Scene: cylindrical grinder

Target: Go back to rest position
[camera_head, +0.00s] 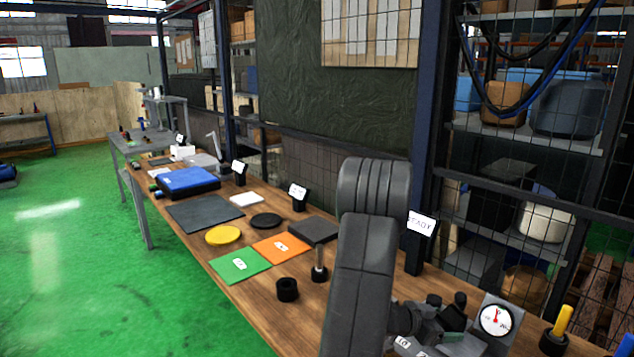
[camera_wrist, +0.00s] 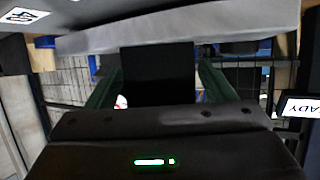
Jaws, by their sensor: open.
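My gripper (camera_wrist: 158,128) fills the lower part of the wrist view as a dark body with a lit green bar. In the head view, my grey arm rises in front of the bench at centre right, folded upright. The gripper is not clearly visible there. The arm hides part of the wooden bench (camera_head: 250,312) and the wall behind it.
The bench holds a green mat (camera_head: 240,264), orange mat (camera_head: 281,247), yellow disc (camera_head: 223,235), black ring (camera_head: 287,289), blue-topped case (camera_head: 188,181) and dial gauge (camera_head: 495,319). A sign stand (camera_head: 414,257) is right of my arm. Green floor (camera_head: 70,270) is clear at left.

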